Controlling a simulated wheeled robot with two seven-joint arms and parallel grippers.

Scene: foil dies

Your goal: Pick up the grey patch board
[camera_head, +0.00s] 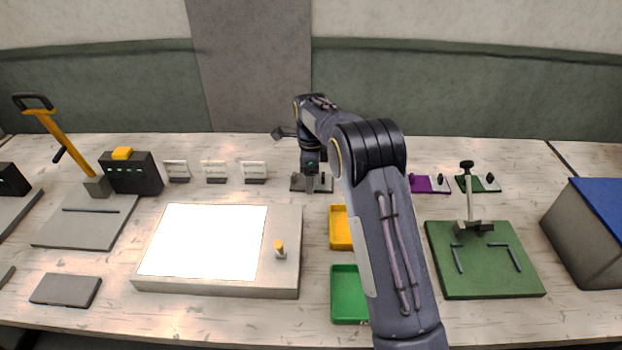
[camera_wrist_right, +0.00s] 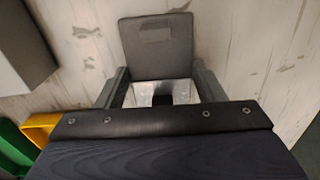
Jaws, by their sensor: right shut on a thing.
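The grey patch board (camera_head: 325,185) is at the back of the bench, partly hidden by my right arm in the head view. It looks like a dark grey flat plate in the right wrist view (camera_wrist_right: 157,58). My right gripper (camera_head: 309,185) points down over it. In the right wrist view the gripper (camera_wrist_right: 161,88) has one finger on each side of the near end of the board and is shut on the board. I cannot tell whether the board is off the bench. My left gripper is not in view.
A purple board (camera_head: 420,184) and a small green board (camera_head: 471,185) stand to the right. Three white cards, one of them a white card (camera_head: 253,171), stand to the left. A yellow tray (camera_head: 340,229), a green tray (camera_head: 346,296) and a lit panel (camera_head: 203,240) are nearer.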

